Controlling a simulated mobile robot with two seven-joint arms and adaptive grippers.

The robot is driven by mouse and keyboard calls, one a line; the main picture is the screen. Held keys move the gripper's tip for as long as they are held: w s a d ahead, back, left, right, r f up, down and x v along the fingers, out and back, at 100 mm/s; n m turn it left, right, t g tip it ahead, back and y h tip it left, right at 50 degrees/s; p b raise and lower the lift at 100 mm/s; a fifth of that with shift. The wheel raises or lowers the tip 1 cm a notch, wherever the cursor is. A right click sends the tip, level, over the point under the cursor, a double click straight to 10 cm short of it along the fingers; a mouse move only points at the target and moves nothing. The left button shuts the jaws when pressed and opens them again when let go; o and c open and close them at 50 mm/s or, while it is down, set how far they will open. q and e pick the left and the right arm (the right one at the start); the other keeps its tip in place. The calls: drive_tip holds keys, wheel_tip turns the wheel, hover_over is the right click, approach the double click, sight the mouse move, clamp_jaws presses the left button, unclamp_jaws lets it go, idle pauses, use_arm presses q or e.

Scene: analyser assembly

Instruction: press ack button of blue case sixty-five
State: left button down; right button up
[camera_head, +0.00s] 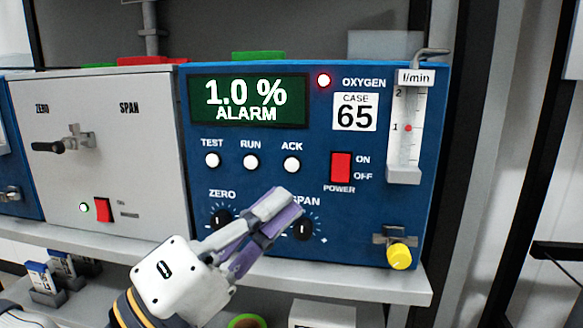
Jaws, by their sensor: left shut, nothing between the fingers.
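The blue case (318,188) labelled CASE 65 stands on a shelf. The white ACK button (292,164) is at the right end of a row with the TEST button (213,160) and the RUN button (251,162). My left gripper (289,203) is shut and empty, in front of the case. Its fingertips appear below the ACK button in the picture, and the button is fully visible. The gripper partly covers the ZERO and SPAN knobs. My right gripper is not in view.
A red power switch (341,167), a flow tube (407,128) and a yellow knob (399,256) are on the case's right side. A grey case (93,180) with a black-handled valve stands to the left. The shelf edge (370,282) runs below both cases.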

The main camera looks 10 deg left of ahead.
sight(292, 165)
use_arm(q)
drive_tip(key=shift+w+d+b, duration=0.2)
drive_tip(key=shift+w+b, duration=0.6)
drive_tip(key=shift+w, duration=1.4)
drive_tip(key=shift+w+d+b, duration=0.2)
drive_tip(key=shift+w+b, duration=0.55)
drive_tip(key=shift+w, duration=1.45)
drive_tip(key=shift+w+f, duration=0.1)
drive_tip(key=shift+w, duration=0.3)
drive_tip(key=shift+w+b, duration=0.4)
drive_tip(key=shift+s, duration=0.1)
drive_tip(key=shift+s+p, duration=0.45)
drive_tip(key=shift+s, duration=0.3)
